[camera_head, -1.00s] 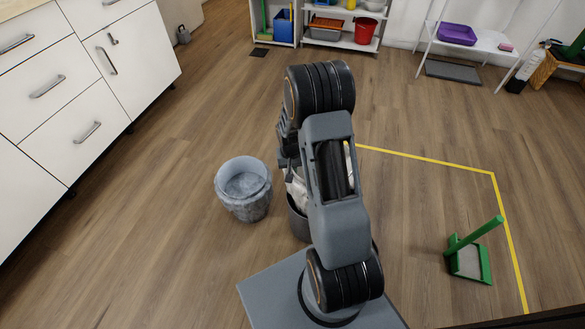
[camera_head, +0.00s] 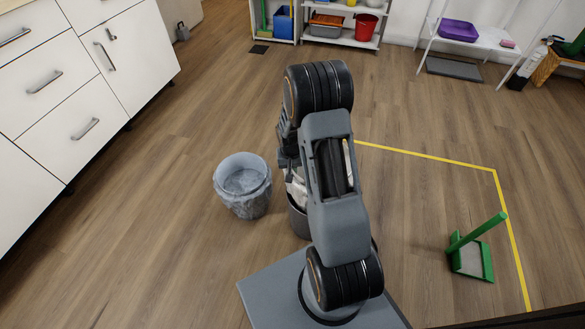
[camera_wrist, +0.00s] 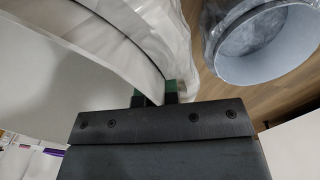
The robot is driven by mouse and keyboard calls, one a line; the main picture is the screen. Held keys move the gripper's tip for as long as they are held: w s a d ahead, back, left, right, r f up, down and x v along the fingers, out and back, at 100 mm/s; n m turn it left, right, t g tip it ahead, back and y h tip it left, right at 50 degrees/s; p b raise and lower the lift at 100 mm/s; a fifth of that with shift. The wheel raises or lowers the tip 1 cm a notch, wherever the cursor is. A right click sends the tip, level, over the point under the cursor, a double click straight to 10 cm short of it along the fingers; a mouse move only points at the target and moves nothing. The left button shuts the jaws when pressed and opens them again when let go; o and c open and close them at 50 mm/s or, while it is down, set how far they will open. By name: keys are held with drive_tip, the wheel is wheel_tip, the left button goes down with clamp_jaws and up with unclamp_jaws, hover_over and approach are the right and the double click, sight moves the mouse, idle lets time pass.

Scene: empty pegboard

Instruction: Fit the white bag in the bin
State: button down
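The white bag (camera_head: 297,190) shows in part beside my arm in the head view, inside a dark grey bin (camera_head: 298,221). My arm hides much of both. In the wrist view the white bag (camera_wrist: 170,25) fills the upper left as pale folds along a curved rim. My gripper (camera_wrist: 155,94) has its green-padded fingertips close together, one on each side of the bag's edge at that rim. It looks shut on the bag, though the contact is partly hidden.
A second, blue-grey bin (camera_head: 243,207) with a clear liner stands just left of the dark bin. A green dustpan (camera_head: 472,260) stands at right inside a yellow floor line (camera_head: 425,160). White drawers (camera_head: 60,85) line the left. Shelves are at the back. Floor between is clear.

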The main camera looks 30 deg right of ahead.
wheel_tip(320, 180, down, 16)
drive_tip(key=b, duration=1.1)
drive_tip(key=shift+f+b, duration=0.25)
drive_tip(key=shift+b, duration=0.15)
idle(4.3)
drive_tip(key=c, duration=1.3)
unclamp_jaws()
drive_tip(key=shift+r, duration=0.1)
drive_tip(key=r+p, duration=0.2)
drive_tip(key=r, duration=0.2)
drive_tip(key=r+p, duration=0.2)
drive_tip(key=r, duration=0.3)
drive_tip(key=r+p, duration=0.2)
drive_tip(key=r, duration=0.2)
drive_tip(key=shift+w+a+r, duration=0.1)
drive_tip(key=shift+a+r, duration=0.25)
drive_tip(key=shift+r, duration=0.05)
